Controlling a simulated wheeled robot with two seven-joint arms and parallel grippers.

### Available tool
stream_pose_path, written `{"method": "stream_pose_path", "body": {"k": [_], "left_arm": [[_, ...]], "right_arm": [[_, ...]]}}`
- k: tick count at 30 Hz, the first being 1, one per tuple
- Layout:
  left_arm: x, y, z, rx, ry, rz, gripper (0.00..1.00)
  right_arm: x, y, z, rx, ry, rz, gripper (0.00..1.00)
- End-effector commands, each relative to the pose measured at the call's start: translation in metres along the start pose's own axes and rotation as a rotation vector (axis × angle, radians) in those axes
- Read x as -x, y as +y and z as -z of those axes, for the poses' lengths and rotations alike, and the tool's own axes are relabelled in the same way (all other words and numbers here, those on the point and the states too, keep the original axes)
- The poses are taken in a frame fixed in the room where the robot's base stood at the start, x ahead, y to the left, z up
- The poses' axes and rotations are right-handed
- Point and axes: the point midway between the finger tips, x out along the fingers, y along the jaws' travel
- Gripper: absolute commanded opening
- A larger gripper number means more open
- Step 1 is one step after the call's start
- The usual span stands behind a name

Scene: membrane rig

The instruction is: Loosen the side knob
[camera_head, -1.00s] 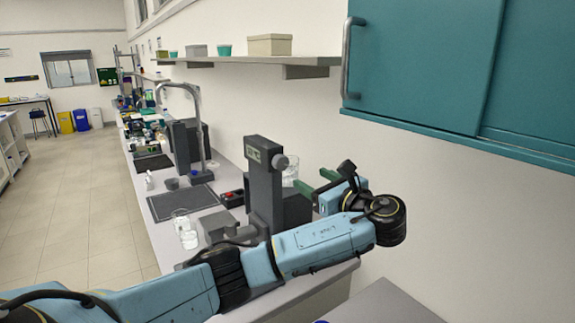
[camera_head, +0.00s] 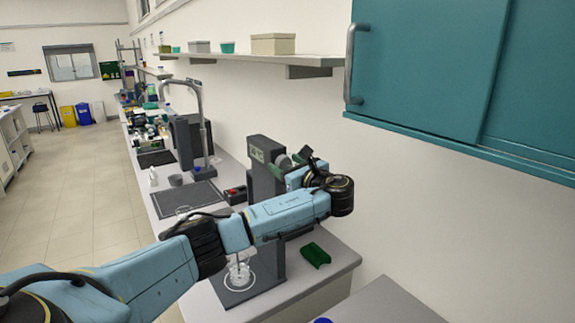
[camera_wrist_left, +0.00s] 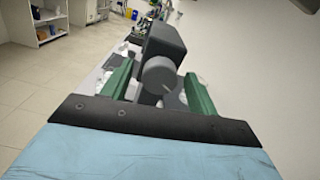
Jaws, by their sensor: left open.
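The rig is a dark grey upright column (camera_head: 262,170) on the bench. Its side knob, a grey round disc, shows in the left wrist view (camera_wrist_left: 158,75) on the side of the dark housing (camera_wrist_left: 165,40). My left gripper (camera_head: 290,161) is at the upper right of the column, and its wrist hides part of it. In the left wrist view, its green fingers (camera_wrist_left: 158,82) are open, one on each side of the knob, with gaps visible. The knob is hard to make out in the head view. My right gripper is not in view.
A glass beaker (camera_head: 239,272) stands on the rig's base below my left arm. A dark green block (camera_head: 315,255) lies on the bench to the right. A shelf (camera_head: 255,61) and teal cabinet (camera_head: 430,70) hang above. A dark mat (camera_head: 185,198) lies farther back.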

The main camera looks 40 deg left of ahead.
Motion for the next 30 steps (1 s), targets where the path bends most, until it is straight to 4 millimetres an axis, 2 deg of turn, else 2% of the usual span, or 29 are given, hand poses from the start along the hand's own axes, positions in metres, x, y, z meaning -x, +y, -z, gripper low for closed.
{"method": "stream_pose_path", "body": {"k": [2, 12, 17, 24, 30], "left_arm": [[0.0001, 0.0, 0.0, 0.0, 0.0, 0.0, 0.59], [0.0004, 0.0, 0.0, 0.0, 0.0, 0.0, 0.16], [0.0008, 0.0001, 0.001, 0.033, 0.002, 0.0, 0.15], [0.0011, 0.0007, 0.0023, 0.307, 0.003, -0.002, 0.15], [0.0009, 0.0007, 0.0017, 0.463, 0.001, 0.0, 0.15]], "right_arm": [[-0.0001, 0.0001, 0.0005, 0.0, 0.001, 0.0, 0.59], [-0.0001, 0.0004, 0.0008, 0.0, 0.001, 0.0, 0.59], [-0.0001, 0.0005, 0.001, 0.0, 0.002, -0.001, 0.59], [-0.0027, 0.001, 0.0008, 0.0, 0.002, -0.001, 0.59], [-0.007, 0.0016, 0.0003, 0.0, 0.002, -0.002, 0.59]]}}
